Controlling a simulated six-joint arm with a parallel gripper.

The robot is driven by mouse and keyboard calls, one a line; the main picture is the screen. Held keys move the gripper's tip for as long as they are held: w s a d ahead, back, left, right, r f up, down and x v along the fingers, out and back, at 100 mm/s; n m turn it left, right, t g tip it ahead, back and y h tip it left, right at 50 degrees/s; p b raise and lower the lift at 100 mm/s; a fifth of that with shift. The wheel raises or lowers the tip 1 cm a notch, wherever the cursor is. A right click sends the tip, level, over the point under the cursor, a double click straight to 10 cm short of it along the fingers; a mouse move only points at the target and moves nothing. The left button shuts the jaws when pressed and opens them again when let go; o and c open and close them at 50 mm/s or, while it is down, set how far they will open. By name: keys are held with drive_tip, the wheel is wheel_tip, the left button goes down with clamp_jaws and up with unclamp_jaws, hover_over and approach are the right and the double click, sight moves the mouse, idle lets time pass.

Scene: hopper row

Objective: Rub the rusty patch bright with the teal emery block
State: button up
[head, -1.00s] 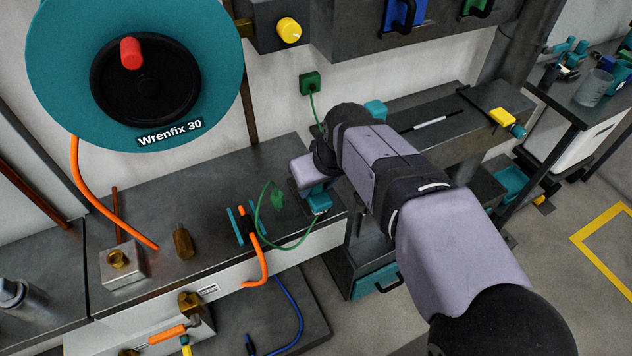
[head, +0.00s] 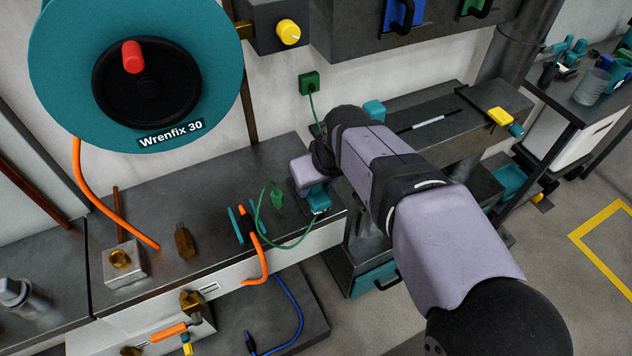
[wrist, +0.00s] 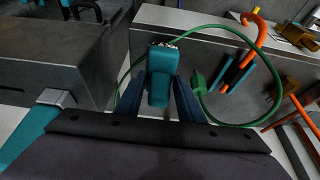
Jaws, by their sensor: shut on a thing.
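My gripper (head: 314,186) is low over the right end of the long grey bench, near its front edge. It is shut on a teal block (wrist: 160,85), which I take for the emery block. The block also shows below the gripper in the head view (head: 318,199). In the wrist view it stands between the two dark fingers, with a pale speckled strip at its far end. I cannot tell whether it touches the bench top. I cannot make out a rusty patch in either view.
A green cable with a green plug (head: 277,197) loops on the bench (head: 215,190) close beside my gripper. An orange hose (head: 262,262) runs through a teal holder nearby. A brass fitting (head: 184,240) stands farther left. A second bench (head: 460,125) lies behind my arm.

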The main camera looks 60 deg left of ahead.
drive_tip(key=shift+f, duration=0.85)
idle(1.0)
drive_tip(key=shift+a+r+p, duration=0.15)
drive_tip(key=shift+a+p, duration=0.35)
drive_tip(key=shift+p, duration=0.1)
drive_tip(key=shift+a, duration=0.3)
drive_tip(key=shift+d+b, duration=0.35)
drive_tip(key=shift+d, duration=0.5)
drive_tip(key=shift+p, duration=0.4)
